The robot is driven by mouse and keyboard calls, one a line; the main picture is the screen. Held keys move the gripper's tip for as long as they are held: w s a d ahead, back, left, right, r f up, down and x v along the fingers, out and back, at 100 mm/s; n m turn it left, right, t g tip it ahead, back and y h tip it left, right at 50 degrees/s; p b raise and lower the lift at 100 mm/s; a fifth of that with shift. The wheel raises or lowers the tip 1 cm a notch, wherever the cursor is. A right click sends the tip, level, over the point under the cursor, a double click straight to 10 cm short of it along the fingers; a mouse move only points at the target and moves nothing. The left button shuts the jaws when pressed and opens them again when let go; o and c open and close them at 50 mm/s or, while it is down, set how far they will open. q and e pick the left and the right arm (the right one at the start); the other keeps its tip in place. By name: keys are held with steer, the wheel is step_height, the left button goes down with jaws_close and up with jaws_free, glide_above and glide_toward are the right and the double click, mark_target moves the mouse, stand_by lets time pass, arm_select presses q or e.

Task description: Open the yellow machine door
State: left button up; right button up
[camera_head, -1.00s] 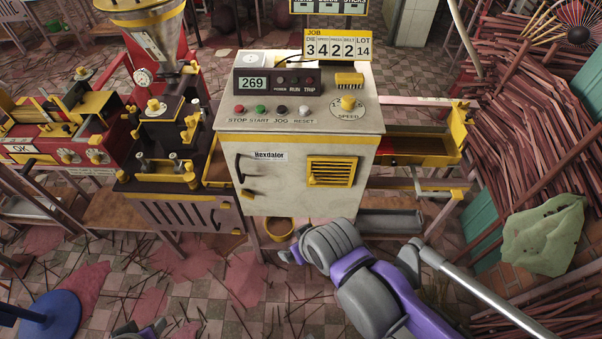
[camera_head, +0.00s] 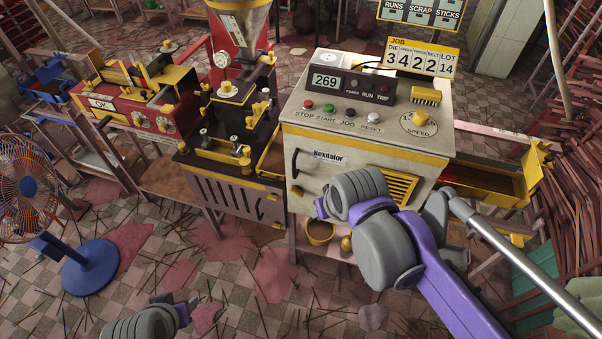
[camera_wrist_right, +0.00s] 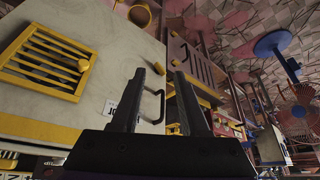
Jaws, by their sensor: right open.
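The cream machine (camera_head: 350,130) has a yellow strip and a cream front panel, which looks closed. A black bar handle (camera_head: 295,165) is at the panel's left edge and also shows in the right wrist view (camera_wrist_right: 160,105). A yellow slatted vent (camera_head: 400,187) is on the same panel, partly behind my right arm; it is large in the wrist view (camera_wrist_right: 45,62). My right gripper (camera_wrist_right: 160,80) is open, the handle appearing between its fingers; I cannot tell whether they touch. My left gripper (camera_head: 185,305) is low at the left, its jaws unclear.
A dark machine with a hopper (camera_head: 235,110) stands left of the cream one. A blue fan (camera_head: 85,265) stands on the floor at left. A yellow bucket (camera_head: 320,232) is below the machine. Stick bundles (camera_head: 575,190) crowd the right. Tiled floor in front has scattered sticks.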

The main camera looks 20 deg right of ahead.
steer(key=b, duration=0.3)
glide_toward(295, 167)
arm_select(q)
steer(key=f, duration=0.3)
steer(key=s+f+b, duration=0.1)
steer(key=f, duration=0.1)
steer(key=shift+f, duration=0.2)
arm_select(e)
steer(key=shift+g, duration=0.3)
steer(key=x, duration=1.1)
steer(key=shift+w, duration=0.3)
steer(key=shift+c, duration=0.3)
jaws_close()
